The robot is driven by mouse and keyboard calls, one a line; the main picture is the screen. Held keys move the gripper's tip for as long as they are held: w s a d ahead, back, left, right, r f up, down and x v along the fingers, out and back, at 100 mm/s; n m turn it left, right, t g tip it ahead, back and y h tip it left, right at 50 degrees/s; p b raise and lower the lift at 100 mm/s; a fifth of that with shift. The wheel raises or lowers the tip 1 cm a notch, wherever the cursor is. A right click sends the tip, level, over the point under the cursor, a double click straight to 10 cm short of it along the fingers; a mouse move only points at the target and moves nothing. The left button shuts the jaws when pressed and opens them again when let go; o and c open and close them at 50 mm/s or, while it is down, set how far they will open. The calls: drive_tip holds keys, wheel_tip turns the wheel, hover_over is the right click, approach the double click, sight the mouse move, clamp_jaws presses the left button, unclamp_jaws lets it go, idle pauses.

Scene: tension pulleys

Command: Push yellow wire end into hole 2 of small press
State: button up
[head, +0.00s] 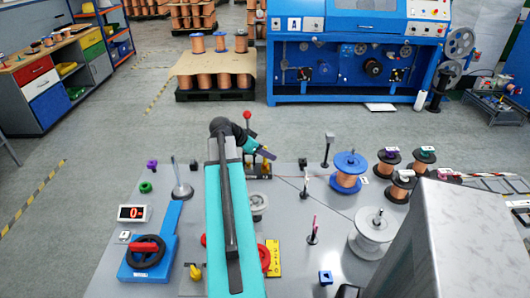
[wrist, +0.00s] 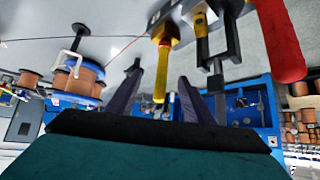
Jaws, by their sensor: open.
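My gripper (wrist: 158,92) is open, its two dark fingers apart in the wrist view. A yellow rod-like piece (wrist: 161,78) shows in the gap between the fingers. I cannot tell whether it lies between them or beyond, or whether it is the yellow wire end. The small press (wrist: 216,45) fills the upper right there, with dark metal parts and a thick red handle (wrist: 281,42). In the head view its red knob (head: 247,115) stands up behind my gripper (head: 268,154). A thin wire (wrist: 128,48) runs towards the yellow piece. Hole 2 cannot be made out.
A blue spool (head: 350,161) with copper wire stands right of the press. A large pale pulley (head: 374,222) and several copper spools (head: 388,157) stand farther right. Left of my arm are a blue device with a black wheel (head: 146,252) and a red-digit display (head: 133,212).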

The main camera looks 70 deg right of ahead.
drive_tip(key=shift+a+r, duration=0.1)
idle(0.4)
drive_tip(key=p+v, duration=0.1)
drive_tip(key=v, duration=0.5)
drive_tip(key=shift+w+a+r, duration=0.2)
idle(1.4)
idle(0.5)
